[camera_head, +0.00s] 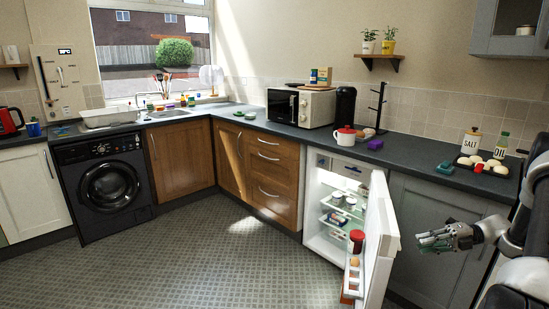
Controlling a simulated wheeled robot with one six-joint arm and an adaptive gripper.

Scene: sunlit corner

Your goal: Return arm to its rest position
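My gripper (437,238) is at the lower right, in front of the grey cupboard door (419,214) and to the right of the open fridge door. It points left. My arm comes in from the right edge, bent, with a dark link rising near the counter's right end.
The small fridge (319,194) stands open, its white door (381,240) swung out close to my gripper, with jars inside. Above, the dark counter (420,163) carries a tray (499,170) and a salt jar (471,141). The patterned floor (210,262) is clear.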

